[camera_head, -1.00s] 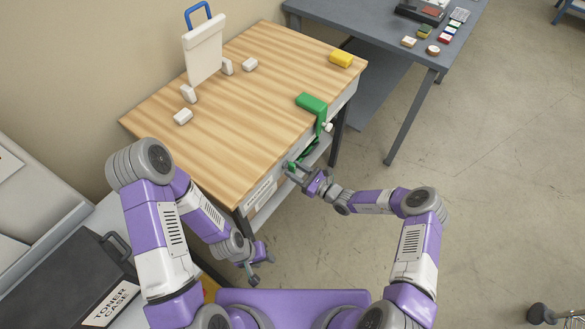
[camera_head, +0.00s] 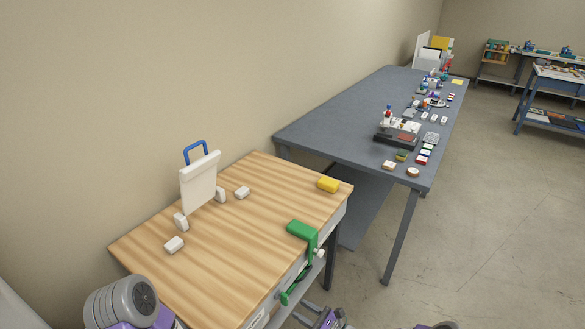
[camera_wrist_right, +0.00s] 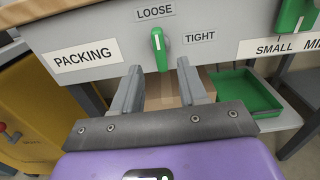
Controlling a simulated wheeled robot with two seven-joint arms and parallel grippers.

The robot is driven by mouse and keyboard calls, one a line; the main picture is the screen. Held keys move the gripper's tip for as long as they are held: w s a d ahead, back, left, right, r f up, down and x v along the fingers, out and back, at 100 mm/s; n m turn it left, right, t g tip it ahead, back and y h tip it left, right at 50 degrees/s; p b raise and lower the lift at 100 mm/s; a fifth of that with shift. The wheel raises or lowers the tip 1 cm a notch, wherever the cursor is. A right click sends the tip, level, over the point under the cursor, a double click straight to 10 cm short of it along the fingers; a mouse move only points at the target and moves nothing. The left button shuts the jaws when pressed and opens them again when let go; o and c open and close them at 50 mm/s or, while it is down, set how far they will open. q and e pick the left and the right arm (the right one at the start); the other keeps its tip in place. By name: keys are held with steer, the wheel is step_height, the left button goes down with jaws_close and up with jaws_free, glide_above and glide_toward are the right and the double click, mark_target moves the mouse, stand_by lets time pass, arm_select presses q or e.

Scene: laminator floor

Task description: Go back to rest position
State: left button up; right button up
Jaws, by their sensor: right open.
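My right gripper (camera_wrist_right: 163,95) is open and empty in the right wrist view, with its two grey fingers apart below the green knob (camera_wrist_right: 158,48) on the table's front panel. In the head view only part of the right gripper (camera_head: 327,318) shows at the bottom edge, in front of the wooden table (camera_head: 235,270). My left gripper is out of the head view; only part of my left arm shows at the lower left.
A white board with a blue handle (camera_head: 200,182) stands on the table, with white blocks around it. A grey table (camera_head: 345,125) stands behind. Open floor lies to the right.

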steer(key=s+a+f+n+g+h, duration=0.25)
steer(key=s+n+g, duration=0.3)
steer(key=s, duration=0.35)
steer(key=s+a+f+n+g+h, duration=0.1)
steer(key=s+a+f+n+g, duration=0.15)
steer(key=s+n+g, duration=0.5)
steer(key=s+d+r+n+t+h, duration=0.1)
steer(key=s+d+n+t+h, duration=0.2)
steer(key=s+d+n+h, duration=0.4)
steer(key=s+d+n, duration=0.2)
steer(key=s, duration=0.1)
steer(key=shift+r, duration=0.3)
